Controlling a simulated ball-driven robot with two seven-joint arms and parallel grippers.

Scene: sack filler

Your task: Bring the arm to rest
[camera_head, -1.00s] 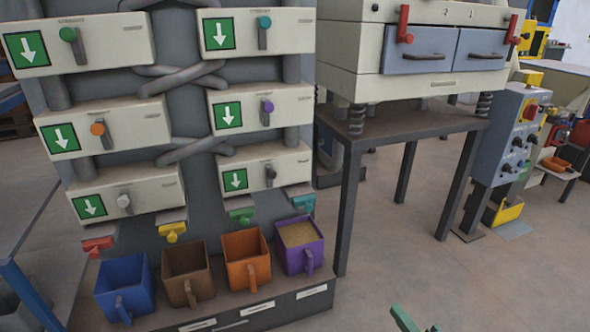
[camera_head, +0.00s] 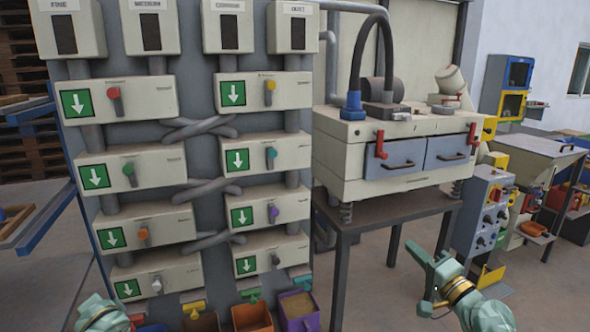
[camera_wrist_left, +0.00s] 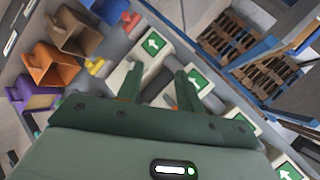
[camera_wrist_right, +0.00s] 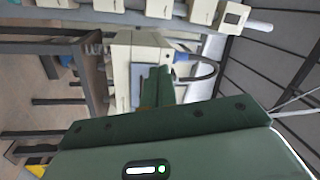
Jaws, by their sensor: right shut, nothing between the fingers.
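My right gripper (camera_head: 420,254) is shut and empty, raised over open floor at the lower right of the head view, in front of the steel table. In the right wrist view its fingers (camera_wrist_right: 157,84) are together with nothing between them. My left arm shows only as a wrist part at the lower left edge of the head view. In the left wrist view the left gripper (camera_wrist_left: 158,76) has its two fingers apart and nothing between them, with valve boxes behind.
A panel of valve boxes (camera_head: 131,162) stands at the left, above a purple bin (camera_head: 299,320) and an orange bin (camera_head: 250,318). A machine with two drawers (camera_head: 395,170) sits on a steel table (camera_head: 400,213). Clear floor lies below the table; a control box (camera_head: 485,215) stands right.

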